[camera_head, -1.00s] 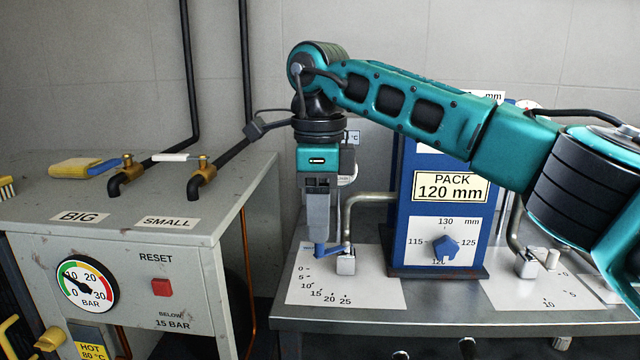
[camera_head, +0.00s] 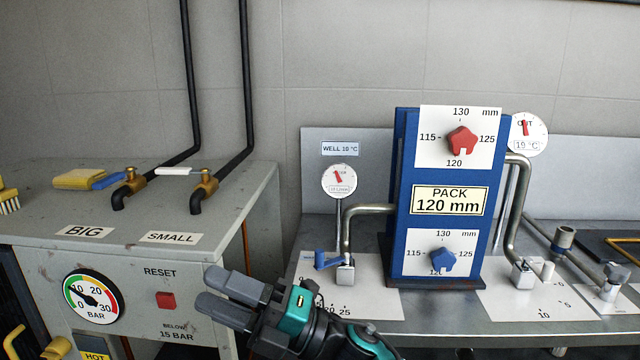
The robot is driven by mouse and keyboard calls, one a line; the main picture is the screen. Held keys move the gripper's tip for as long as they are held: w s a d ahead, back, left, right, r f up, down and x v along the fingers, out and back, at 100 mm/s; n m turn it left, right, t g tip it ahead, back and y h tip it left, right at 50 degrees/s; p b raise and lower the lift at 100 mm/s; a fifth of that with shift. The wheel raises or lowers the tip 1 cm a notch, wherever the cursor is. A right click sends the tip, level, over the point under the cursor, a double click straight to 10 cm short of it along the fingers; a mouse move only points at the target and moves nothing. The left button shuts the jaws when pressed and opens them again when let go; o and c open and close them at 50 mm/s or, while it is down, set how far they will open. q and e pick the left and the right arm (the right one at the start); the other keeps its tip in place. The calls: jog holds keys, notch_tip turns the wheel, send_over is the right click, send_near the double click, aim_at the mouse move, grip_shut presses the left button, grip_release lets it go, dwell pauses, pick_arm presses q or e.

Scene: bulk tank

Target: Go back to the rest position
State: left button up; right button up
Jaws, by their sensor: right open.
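My right gripper (camera_head: 222,298) is low in the middle of the head view, in front of the gap between the grey cabinet and the metal bench. Its two grey fingers point left and are apart, with nothing between them. It hides part of the cabinet's right front edge and part of the left scale plate. The blue lever (camera_head: 328,261) on the left valve stands clear of the gripper, up and to its right. My left gripper is not in view.
The grey cabinet (camera_head: 120,250) carries a pressure gauge (camera_head: 90,297) and a red reset button (camera_head: 166,300). The blue pack (camera_head: 398,200) with a red knob (camera_head: 462,141) and a blue knob (camera_head: 443,262) stands on the bench. Pipes and valves flank it.

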jog(key=w+d+f+m+t+h+p, duration=0.1)
jog(key=d+f+m+t+h, duration=0.65)
jog(key=m, duration=0.45)
jog(key=w+d+f+m+t+h, duration=0.1)
jog(key=d+f+m+t+h, duration=0.65)
jog(key=m, duration=0.45)
jog(key=s+d+f+m+g+h+p, duration=0.1)
jog(key=s+d+f+m+g+h, duration=0.5)
jog(key=s+d+f+m, duration=0.4)
jog(key=s+d+f, duration=0.5)
jog(key=f, duration=0.1)
jog(key=shift+s, duration=0.25)
dwell(3.8)
